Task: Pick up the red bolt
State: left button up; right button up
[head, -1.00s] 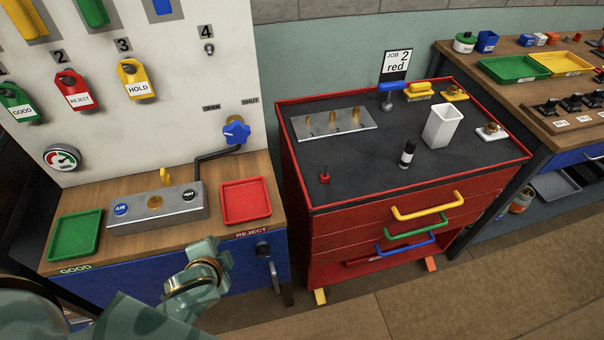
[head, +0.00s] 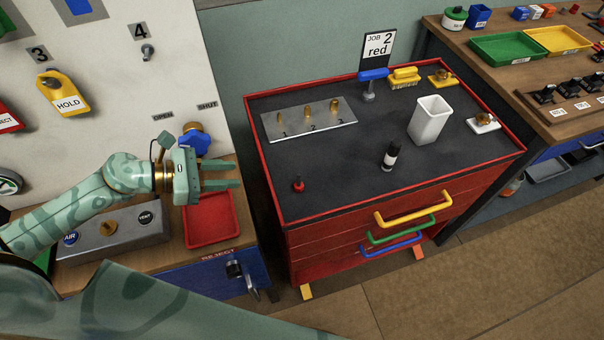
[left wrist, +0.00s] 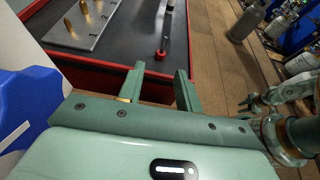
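The red bolt (head: 298,185) stands upright on the dark top of the red drawer cabinet (head: 360,235), near its front left corner. In the left wrist view the bolt (left wrist: 161,53) shows just beyond and between the fingertips. My left gripper (head: 238,178) is open and empty, above the red tray and to the left of the bolt, apart from it. Its two spread fingers (left wrist: 160,70) show in the left wrist view. My right gripper (left wrist: 252,103) seems to show small at the right of the left wrist view; its finger state is unclear.
A metal plate with brass pieces (head: 345,117), a black-and-white bottle (head: 390,156) and a white cup (head: 430,120) stand on the cabinet. A blue star knob (head: 194,143) is behind my left gripper. The red reject tray (head: 209,222) is below it. Cabinet top around the bolt is clear.

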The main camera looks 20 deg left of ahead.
pick_arm(q)
send_near(299, 182)
jog(key=w, duration=0.1)
jog(key=d, duration=0.1)
jog(key=w, duration=0.1)
jog(key=shift+w+d+r, duration=0.25)
jog(key=shift+w+r, duration=0.1)
jog(key=shift+w+d+f, duration=0.2)
jog(key=shift+d, duration=0.3)
jog(key=x, duration=0.4)
jog(key=shift+s+d+f+p, duration=0.1)
jog(key=shift+d+p, duration=0.2)
jog(key=shift+d, duration=0.1)
grip_shut()
pick_arm(e)
jog(key=shift+s+r, duration=0.3)
jog(key=shift+s, duration=0.15)
